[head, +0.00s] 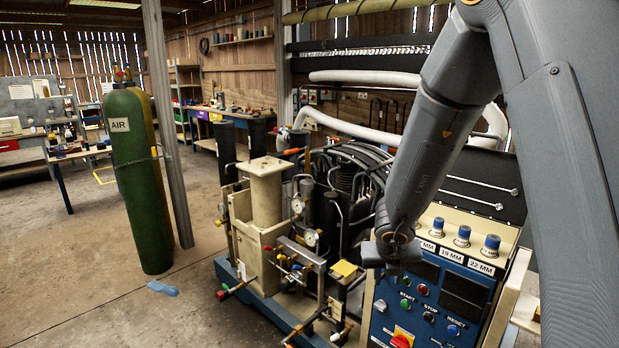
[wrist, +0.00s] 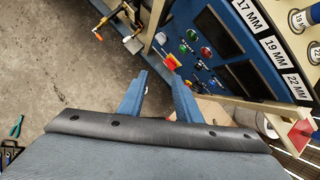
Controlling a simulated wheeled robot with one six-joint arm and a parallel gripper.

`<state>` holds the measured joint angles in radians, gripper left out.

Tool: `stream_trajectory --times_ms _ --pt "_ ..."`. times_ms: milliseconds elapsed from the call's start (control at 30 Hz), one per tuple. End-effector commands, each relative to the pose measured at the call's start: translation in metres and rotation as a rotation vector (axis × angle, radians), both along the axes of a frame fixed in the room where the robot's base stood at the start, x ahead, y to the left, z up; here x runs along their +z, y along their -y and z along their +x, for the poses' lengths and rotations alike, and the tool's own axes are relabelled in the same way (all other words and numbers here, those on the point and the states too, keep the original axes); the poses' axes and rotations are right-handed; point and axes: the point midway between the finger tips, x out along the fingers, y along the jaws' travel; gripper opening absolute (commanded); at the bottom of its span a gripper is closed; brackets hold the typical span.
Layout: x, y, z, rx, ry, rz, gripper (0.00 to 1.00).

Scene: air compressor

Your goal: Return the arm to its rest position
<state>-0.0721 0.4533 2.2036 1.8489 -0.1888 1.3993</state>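My arm (head: 445,130) reaches down from the top right of the head view, with its end low in front of the compressor's control panel (head: 440,290). My gripper (head: 376,253) hangs near the panel's upper left corner; whether it touches anything there cannot be told. In the wrist view, the two blue fingers of my gripper (wrist: 157,85) stand apart with nothing between them. Bare floor shows through the gap. The panel (wrist: 215,45), with its coloured buttons and a red and yellow switch (wrist: 171,62), lies beyond the fingertips.
The compressor (head: 300,215), with pipes, gauges and valves, stands left of my gripper. Blue-topped sockets (head: 462,235) stand on the labelled panel top. A green air cylinder (head: 135,185) and a post (head: 168,130) stand further left. The floor (head: 80,270) at left is mostly clear.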

Motion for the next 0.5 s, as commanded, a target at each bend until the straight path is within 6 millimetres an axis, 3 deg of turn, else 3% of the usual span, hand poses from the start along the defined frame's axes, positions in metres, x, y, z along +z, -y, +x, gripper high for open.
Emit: stream_trajectory --times_ms 267,500 --pt "0.016 -0.017 -0.007 0.559 0.005 -0.174 0.31" --pt "0.025 -0.043 -0.049 1.361 -0.018 -0.444 0.31"
